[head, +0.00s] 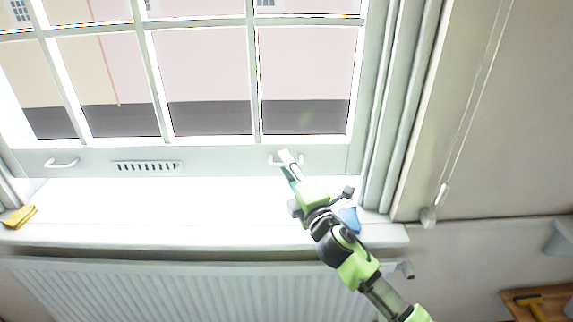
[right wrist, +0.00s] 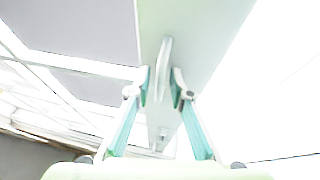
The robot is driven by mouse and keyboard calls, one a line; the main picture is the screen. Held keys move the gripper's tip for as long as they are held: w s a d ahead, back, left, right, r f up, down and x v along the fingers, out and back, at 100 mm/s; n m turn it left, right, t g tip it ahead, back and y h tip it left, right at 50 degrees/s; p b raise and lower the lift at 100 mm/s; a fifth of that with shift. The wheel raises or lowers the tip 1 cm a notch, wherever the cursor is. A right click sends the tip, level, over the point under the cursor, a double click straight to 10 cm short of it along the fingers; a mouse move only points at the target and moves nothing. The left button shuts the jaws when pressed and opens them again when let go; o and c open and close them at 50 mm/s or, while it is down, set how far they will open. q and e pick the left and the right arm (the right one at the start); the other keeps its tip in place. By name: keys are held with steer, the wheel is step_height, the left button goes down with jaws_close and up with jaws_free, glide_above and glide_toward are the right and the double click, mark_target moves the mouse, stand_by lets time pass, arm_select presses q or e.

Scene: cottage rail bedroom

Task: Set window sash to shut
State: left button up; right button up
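The white window sash (head: 180,157) has panes with glazing bars and a bottom rail just above the sill; I cannot tell whether a gap is left under it. The rail carries a left handle (head: 61,163) and a right handle (head: 286,159). My right gripper (head: 288,165) is at the right handle and partly covers it. In the right wrist view, the handle (right wrist: 165,55) stands between the two fingertips of the right gripper (right wrist: 164,85). The fingers are apart, with a narrow gap visible beside the handle. My left gripper is not in view.
The bright sill (head: 150,215) holds a yellow item (head: 20,216) at left and a blue item (head: 349,218) beside my right arm. A radiator (head: 180,292) is below. A cord (head: 470,110) hangs at right. A wooden surface (head: 550,300) is at lower right.

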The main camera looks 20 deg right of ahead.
jaws_close()
step_height(320, 180, down, 6)
steer(key=b, duration=0.4)
steer(key=shift+a+r, duration=0.1)
steer(key=shift+r, duration=0.45)
steer(key=shift+o, duration=1.9)
jaws_free()
steer(key=shift+r, duration=0.15)
glide_toward(279, 171)
steer(key=s, duration=0.4)
steer(key=s+d, duration=0.1)
steer(key=s, duration=0.1)
steer(key=shift+s, duration=0.25)
